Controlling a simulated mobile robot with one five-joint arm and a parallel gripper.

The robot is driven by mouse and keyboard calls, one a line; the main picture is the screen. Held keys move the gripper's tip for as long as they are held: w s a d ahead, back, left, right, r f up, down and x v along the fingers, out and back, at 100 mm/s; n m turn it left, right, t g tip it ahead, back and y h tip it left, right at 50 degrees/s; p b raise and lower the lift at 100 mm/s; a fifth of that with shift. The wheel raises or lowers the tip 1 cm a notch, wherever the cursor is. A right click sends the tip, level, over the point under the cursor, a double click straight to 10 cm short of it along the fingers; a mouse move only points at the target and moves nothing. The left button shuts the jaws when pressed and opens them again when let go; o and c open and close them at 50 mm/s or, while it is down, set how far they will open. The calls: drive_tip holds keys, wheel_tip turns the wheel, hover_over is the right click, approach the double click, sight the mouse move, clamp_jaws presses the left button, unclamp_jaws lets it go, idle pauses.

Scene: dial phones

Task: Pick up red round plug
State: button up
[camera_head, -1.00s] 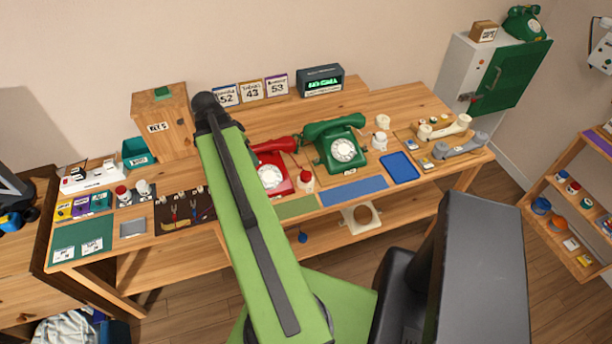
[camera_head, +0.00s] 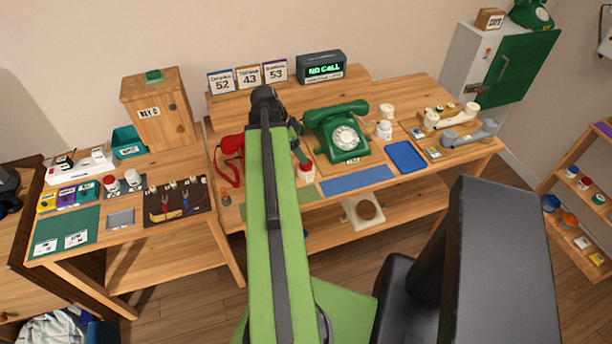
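A small white piece with a red part (camera_head: 306,172) stands on the table's front, just left of the blue mat. A red-topped white round piece (camera_head: 111,183) stands on the left table. I cannot tell which of them is the red round plug. My gripper (camera_head: 300,158) hangs at the end of my dark forearm, close to the first piece, to the left of the green phone (camera_head: 338,130). The fingertips are too small and dark to tell whether they are open, shut or touching it. The red handset (camera_head: 230,150) shows left of my arm, which hides most of the red phone.
A blue mat (camera_head: 357,180) and blue tray (camera_head: 406,156) lie to the right. A display reading NO CALL (camera_head: 320,68) and number cards (camera_head: 248,78) stand behind. A dark mat with tools (camera_head: 178,203) and wooden key box (camera_head: 160,108) are on the left.

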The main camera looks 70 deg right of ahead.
sight(306, 166)
drive_tip(key=shift+b+x, duration=0.3)
drive_tip(key=shift+x, duration=0.65)
drive_tip(key=b+x, duration=0.5)
drive_tip(key=shift+w+f, duration=0.25)
drive_tip(key=shift+w, duration=0.05)
drive_tip(key=shift+r, duration=0.2)
drive_tip(key=c, duration=1.3)
drive_tip(key=shift+r+p, duration=0.15)
drive_tip(key=shift+p, duration=0.2)
